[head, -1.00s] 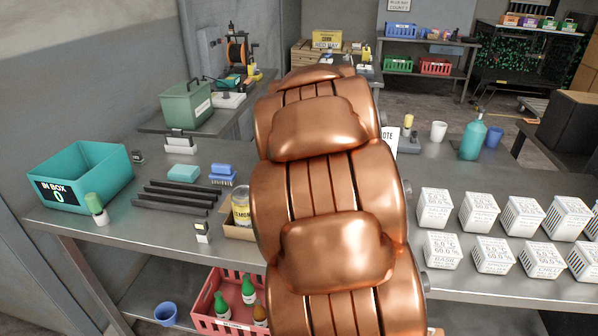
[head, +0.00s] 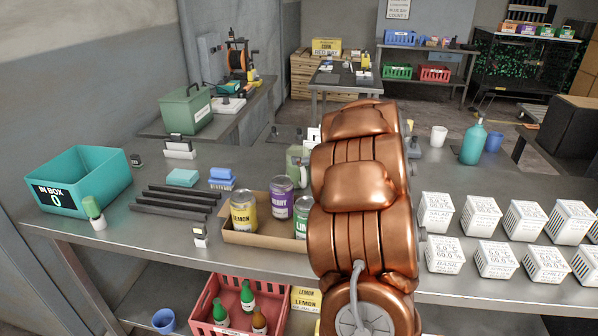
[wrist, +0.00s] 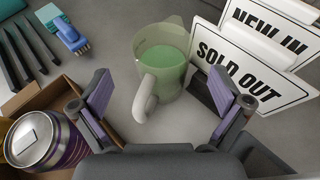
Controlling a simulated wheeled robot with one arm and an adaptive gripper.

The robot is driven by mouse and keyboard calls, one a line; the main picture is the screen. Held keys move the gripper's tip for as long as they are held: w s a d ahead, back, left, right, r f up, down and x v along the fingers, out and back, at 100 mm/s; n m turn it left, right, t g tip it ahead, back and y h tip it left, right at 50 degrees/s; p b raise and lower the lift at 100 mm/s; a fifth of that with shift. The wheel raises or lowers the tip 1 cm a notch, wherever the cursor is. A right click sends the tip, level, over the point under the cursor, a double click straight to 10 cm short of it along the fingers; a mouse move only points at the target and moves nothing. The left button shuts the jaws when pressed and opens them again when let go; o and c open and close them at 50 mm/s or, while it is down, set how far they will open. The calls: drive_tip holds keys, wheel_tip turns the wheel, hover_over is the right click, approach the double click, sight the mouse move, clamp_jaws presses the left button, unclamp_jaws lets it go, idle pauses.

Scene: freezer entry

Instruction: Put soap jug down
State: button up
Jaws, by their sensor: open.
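The soap jug (wrist: 163,55) is a translucent green jug with green liquid inside and a pale handle. It stands upright on the grey counter in the wrist view, handle toward me. My gripper (wrist: 162,92) is open, its purple-padded fingers spread on either side of the handle, with space between the pads and the handle. In the head view the jug (head: 296,165) shows partly, left of my arm and behind the cans. My gripper is hidden behind my arm in the head view.
A cardboard box (head: 252,238) with several cans stands left of my arm, and a can (wrist: 38,140) is close to the left finger. Sold out and new in signs (wrist: 240,75) stand right of the jug. White labelled baskets (head: 490,257) fill the counter's right.

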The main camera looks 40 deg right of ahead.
sight(292, 155)
drive_tip(key=shift+p+x, duration=1.15)
drive_tip(key=shift+x, duration=1.65)
drive_tip(key=shift+s+d+f, duration=0.1)
drive_tip(key=shift+f, duration=0.1)
drive_tip(key=c, duration=1.8)
